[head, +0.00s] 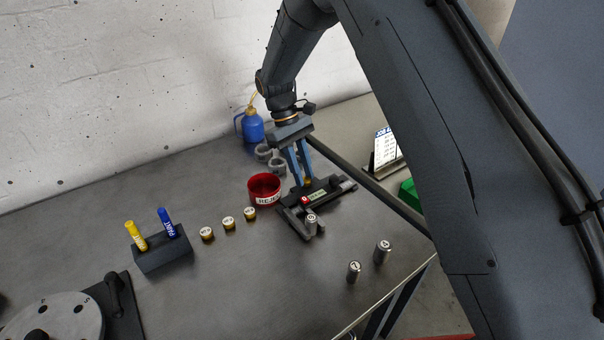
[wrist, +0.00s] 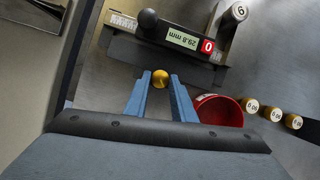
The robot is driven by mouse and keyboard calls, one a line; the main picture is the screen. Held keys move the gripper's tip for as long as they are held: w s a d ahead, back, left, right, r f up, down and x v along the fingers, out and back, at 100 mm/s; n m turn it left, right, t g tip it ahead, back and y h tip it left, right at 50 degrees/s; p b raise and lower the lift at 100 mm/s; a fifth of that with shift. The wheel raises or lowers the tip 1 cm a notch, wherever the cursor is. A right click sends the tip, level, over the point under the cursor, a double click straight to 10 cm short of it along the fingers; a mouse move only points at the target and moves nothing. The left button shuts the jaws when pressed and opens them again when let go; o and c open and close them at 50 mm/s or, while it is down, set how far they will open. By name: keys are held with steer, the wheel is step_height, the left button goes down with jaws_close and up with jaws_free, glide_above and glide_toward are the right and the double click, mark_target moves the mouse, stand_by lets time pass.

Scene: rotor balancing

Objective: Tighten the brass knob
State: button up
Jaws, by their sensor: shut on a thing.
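The brass knob (wrist: 160,78) is a small yellow ball between the two blue fingertips of my gripper (wrist: 160,82) in the wrist view. The fingers are shut on it. The knob is at the near side of a black measuring device (wrist: 140,50) with a green display (wrist: 182,38) reading 29.8 mm and a red button (wrist: 208,47). In the head view my gripper (head: 304,182) reaches down to the same device (head: 330,194) near the table's far right edge. The knob is mostly hidden there by the fingers.
A red REJECT bin (head: 264,188) stands just left of the device. Several brass-coloured weights (head: 228,223), a pen block (head: 162,250) and a rotor disc (head: 50,322) lie further left. Steel cylinders (head: 382,251) stand right of it. A blue oil can (head: 252,128) is behind.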

steer(key=m, duration=0.2)
steer(key=m+g+y, duration=0.1)
steer(key=m, duration=0.1)
steer(key=shift+w+d+m, duration=0.1)
steer(key=shift+d+m, duration=0.1)
steer(key=shift+m, duration=0.1)
steer(key=m+y, duration=0.2)
steer(key=m, duration=0.2)
steer(key=shift+d, duration=0.15)
steer(key=shift+m, duration=0.3)
steer(key=o, duration=1.1)
steer(key=shift+c, duration=0.2)
steer(key=b+v, duration=0.2)
steer(key=v, duration=0.6)
steer(key=shift+f, duration=0.15)
